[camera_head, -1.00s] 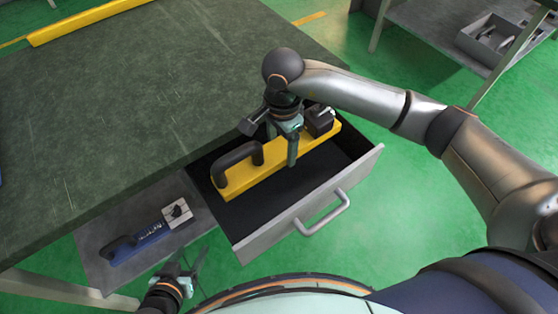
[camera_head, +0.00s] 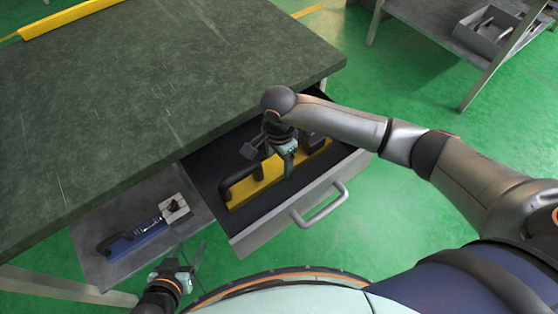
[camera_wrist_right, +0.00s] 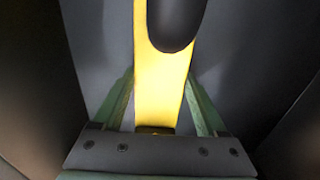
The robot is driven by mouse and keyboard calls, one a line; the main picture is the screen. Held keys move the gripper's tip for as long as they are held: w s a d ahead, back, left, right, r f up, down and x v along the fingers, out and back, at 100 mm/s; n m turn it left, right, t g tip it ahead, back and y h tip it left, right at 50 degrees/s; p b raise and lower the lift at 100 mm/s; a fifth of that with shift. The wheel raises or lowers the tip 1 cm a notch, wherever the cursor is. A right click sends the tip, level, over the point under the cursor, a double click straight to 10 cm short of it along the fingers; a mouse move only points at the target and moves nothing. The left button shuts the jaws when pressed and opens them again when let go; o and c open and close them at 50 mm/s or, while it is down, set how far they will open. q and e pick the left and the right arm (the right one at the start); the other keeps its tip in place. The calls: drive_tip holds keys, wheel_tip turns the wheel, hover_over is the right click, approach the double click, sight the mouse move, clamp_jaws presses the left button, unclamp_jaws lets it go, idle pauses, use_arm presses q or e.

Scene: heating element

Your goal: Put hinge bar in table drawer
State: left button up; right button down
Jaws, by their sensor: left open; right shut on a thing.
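The hinge bar (camera_head: 247,191) is a yellow bar with a black handle. In the head view it lies inside the outline of the open table drawer (camera_head: 262,236), below the rim. My right gripper (camera_head: 286,169) is shut on the bar, coming from above. In the right wrist view the green fingers (camera_wrist_right: 160,108) stand on both sides of the yellow bar (camera_wrist_right: 160,85). I cannot tell whether the bar touches the drawer floor. My left gripper (camera_head: 184,266) is open and empty, low at the left of the drawer, near the lower shelf.
The dark tabletop (camera_head: 150,90) overhangs the back of the drawer. A blue tool (camera_head: 145,233) with a metal end lies on the grey shelf (camera_head: 88,262) below. A yellow rail (camera_head: 65,18) runs along the far table edge. A second bench with a grey tray (camera_head: 488,30) stands at back right.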

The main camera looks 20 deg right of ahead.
sight(279, 163)
drive_tip(key=shift+r, duration=0.1)
unclamp_jaws()
wheel_tip(279, 163, up, 12)
drive_tip(key=p, duration=0.1)
idle(0.6)
